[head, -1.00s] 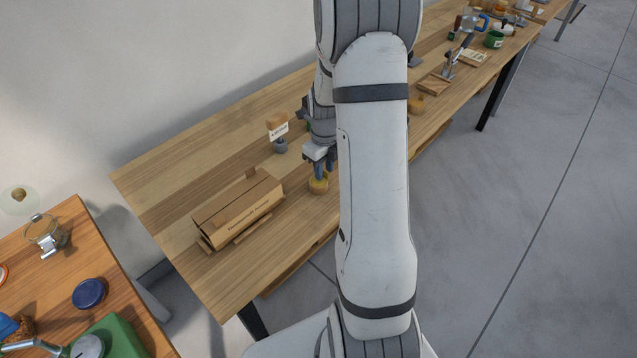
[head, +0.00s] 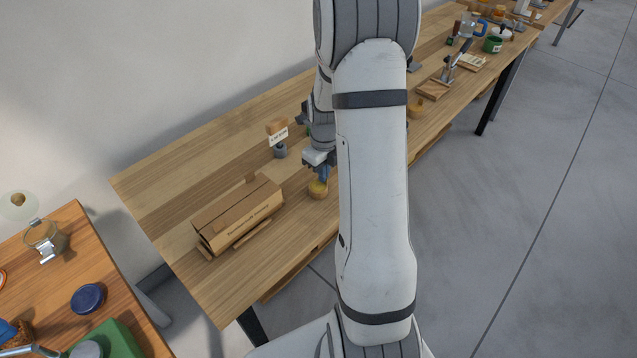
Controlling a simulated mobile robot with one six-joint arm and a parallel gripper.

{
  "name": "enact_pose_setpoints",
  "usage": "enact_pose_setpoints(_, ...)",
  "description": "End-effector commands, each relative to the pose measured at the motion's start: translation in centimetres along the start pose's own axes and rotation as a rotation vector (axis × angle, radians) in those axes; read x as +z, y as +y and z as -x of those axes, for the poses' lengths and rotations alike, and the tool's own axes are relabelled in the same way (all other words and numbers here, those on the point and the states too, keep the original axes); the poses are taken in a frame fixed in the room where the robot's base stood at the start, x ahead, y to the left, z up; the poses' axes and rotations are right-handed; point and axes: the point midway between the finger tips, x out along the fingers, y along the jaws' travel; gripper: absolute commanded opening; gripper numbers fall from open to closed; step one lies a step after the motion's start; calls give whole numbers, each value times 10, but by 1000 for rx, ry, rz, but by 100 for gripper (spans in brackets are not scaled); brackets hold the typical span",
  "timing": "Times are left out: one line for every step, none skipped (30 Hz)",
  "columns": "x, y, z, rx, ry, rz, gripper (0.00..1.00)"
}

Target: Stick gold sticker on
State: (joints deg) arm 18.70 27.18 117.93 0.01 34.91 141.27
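My gripper (head: 322,176) points down at a small golden-yellow round piece (head: 318,189) on the long wooden table (head: 190,165). The piece looks like a jar or lid, too small to tell. My fingertips are at its top; whether they touch it or are closed is unclear. A gold sticker cannot be made out. A cardboard box (head: 238,215) with printing on its side lies left of the gripper. A small stand with a white label card (head: 279,137) stands behind. My arm hides part of the table.
A second wooden table (head: 60,265) at lower left holds a clamp-lid glass jar (head: 45,240), a blue lid (head: 88,298) and a green block (head: 110,340).

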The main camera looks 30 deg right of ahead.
Motion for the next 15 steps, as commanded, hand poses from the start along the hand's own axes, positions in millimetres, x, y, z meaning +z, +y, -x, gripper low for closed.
enact_pose_setpoints(0, 0, 2, 0, 0, 0, 0)
enact_pose_setpoints(0, 0, 4, 0, -1, 0, 0)
enact_pose_setpoints(0, 0, 6, -1, -1, 0, 0)
enact_pose_setpoints(0, 0, 7, -1, -1, 0, 0)
enact_pose_setpoints(0, 0, 9, -1, -1, 0, 0)
enact_pose_setpoints(0, 0, 12, -1, -1, 0, 0)
enact_pose_setpoints(0, 0, 14, -1, -1, 0, 0)
enact_pose_setpoints(0, 0, 16, -1, -1, 0, 0)
enact_pose_setpoints(0, 0, 18, -1, -1, 0, 0)
enact_pose_setpoints(0, 0, 20, -1, -2, 0, 0)
enact_pose_setpoints(0, 0, 22, -1, -2, 0, 0)
enact_pose_setpoints(0, 0, 24, -1, -1, 0, 0)
enact_pose_setpoints(0, 0, 26, -1, -1, 0, 0)
enact_pose_setpoints(0, 0, 28, -1, -1, 0, 0)
enact_pose_setpoints(0, 0, 30, -1, -1, 0, 0)
